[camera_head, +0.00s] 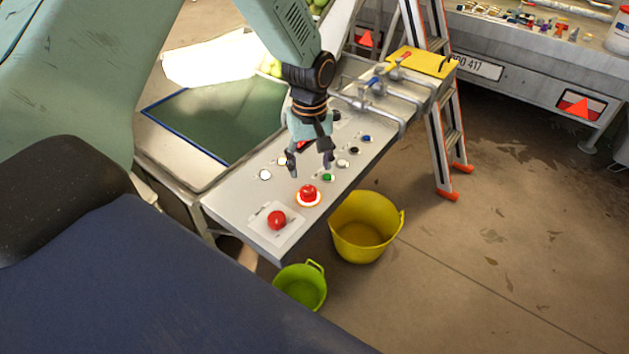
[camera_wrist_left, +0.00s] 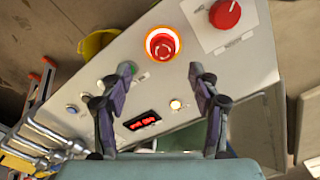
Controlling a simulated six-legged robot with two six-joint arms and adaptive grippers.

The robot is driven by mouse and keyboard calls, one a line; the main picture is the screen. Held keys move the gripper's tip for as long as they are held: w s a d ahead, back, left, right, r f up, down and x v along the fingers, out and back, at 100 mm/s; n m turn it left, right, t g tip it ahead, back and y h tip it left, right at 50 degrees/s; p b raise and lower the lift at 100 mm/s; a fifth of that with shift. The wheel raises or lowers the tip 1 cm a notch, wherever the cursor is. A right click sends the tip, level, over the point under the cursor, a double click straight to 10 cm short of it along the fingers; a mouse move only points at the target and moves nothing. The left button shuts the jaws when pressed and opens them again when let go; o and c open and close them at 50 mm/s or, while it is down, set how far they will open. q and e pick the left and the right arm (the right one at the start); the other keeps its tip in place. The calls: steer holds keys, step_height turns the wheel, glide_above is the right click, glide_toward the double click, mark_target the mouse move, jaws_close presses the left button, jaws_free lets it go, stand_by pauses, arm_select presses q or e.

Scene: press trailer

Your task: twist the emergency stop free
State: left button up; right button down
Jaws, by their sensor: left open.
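The emergency stop (camera_head: 308,194) is a red mushroom button with a bright lit ring around its base, on the sloping grey control panel (camera_head: 240,210). In the left wrist view the emergency stop (camera_wrist_left: 162,44) shows ahead of the fingertips, roughly midway between their lines. My left gripper (camera_head: 310,174) is open and empty above the panel, a little behind the button and apart from it. Its two fingers also show spread in the left wrist view (camera_wrist_left: 161,72). My right gripper is in neither view.
A red rotary knob (camera_head: 277,220) on a white plate sits near the panel's front end. Small buttons, including a green one (camera_head: 327,178), line the panel. A yellow bucket (camera_head: 366,228) and green bucket (camera_head: 301,287) stand below. A ladder (camera_head: 446,130) and clamps (camera_head: 385,95) are behind.

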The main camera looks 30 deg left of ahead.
mark_target(309, 190)
arm_select(q)
steer(key=shift+s+d+f, duration=0.1)
steer(key=shift+d+f, duration=0.05)
steer(key=shift+f, duration=0.05)
steer(key=f, duration=0.4)
steer(key=f+b, duration=0.1)
steer(key=f, duration=0.1)
steer(key=shift+s+a+f, duration=0.15)
steer(key=shift+a+f, duration=0.05)
steer(key=shift+a, duration=0.15)
steer(key=shift+d+f, duration=0.25)
steer(key=shift+f, duration=0.15)
steer(key=shift+s+a, duration=0.1)
steer(key=shift+s, duration=0.05)
steer(key=shift+a, duration=0.1)
steer(key=shift+w+f, duration=0.1)
steer(key=shift+w, duration=0.1)
steer(key=c, duration=1.2)
